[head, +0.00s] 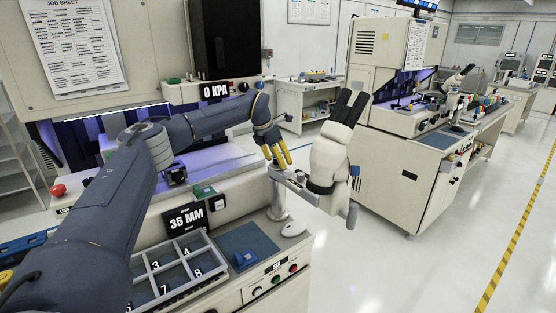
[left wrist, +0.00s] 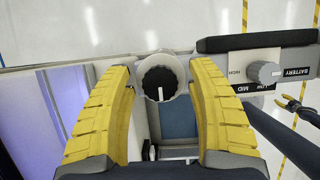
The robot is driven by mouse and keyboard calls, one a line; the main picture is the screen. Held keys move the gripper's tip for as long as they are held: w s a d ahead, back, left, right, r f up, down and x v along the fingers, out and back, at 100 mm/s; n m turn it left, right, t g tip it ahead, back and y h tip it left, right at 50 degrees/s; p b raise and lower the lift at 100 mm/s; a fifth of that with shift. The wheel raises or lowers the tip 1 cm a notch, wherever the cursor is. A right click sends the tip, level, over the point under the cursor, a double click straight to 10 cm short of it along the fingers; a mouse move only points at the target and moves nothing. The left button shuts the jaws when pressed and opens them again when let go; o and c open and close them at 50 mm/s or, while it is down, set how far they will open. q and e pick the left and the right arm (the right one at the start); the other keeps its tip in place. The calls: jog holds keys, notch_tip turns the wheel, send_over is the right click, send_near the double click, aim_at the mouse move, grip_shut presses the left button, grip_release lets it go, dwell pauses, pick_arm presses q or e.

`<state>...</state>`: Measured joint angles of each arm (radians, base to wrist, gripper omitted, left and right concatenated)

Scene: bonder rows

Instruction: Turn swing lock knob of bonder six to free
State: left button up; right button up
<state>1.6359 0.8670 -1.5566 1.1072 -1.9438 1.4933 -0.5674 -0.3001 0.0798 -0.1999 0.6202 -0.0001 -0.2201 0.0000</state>
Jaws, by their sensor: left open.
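My left gripper (head: 280,150) is open beside the white microscope (head: 328,155) on its swing arm at the near bonder (head: 160,195). In the left wrist view its two yellow fingers (left wrist: 160,110) stand on either side of a round black knob (left wrist: 160,82) with a white pointer line and a pale collar. The fingers look apart from the knob. The pointer runs toward the bottom of that view. No free or lock mark is readable. A small yellow-fingered gripper, which looks like my right one (left wrist: 298,108), shows at the right edge; its opening is unclear.
A numbered tray (head: 175,270) and a blue mat (head: 245,245) lie below the arm. Another bonder (head: 410,165) stands behind; the floor between is clear.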

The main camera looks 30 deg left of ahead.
pick_arm(q)
grip_shut()
dwell(0.4)
jog(key=shift+n, duration=0.4)
jog(key=n+y, duration=0.1)
jog(key=n, duration=0.2)
jog(key=shift+y, duration=0.3)
jog(key=n, duration=0.2)
jog(key=n+y, duration=0.1)
jog(key=n, duration=0.1)
jog(key=shift+r+n+y, duration=0.1)
jog(key=shift+n+y, duration=0.2)
jog(key=n+y, duration=0.1)
jog(key=n, duration=0.1)
jog(key=n+g, duration=0.1)
jog(key=n, duration=0.2)
jog(key=shift+y, duration=0.4)
jog(key=shift+n+g+y, duration=0.4)
jog(key=shift+n+g, duration=0.3)
jog(key=shift+n, duration=1.5)
jog(key=shift+a, duration=0.1)
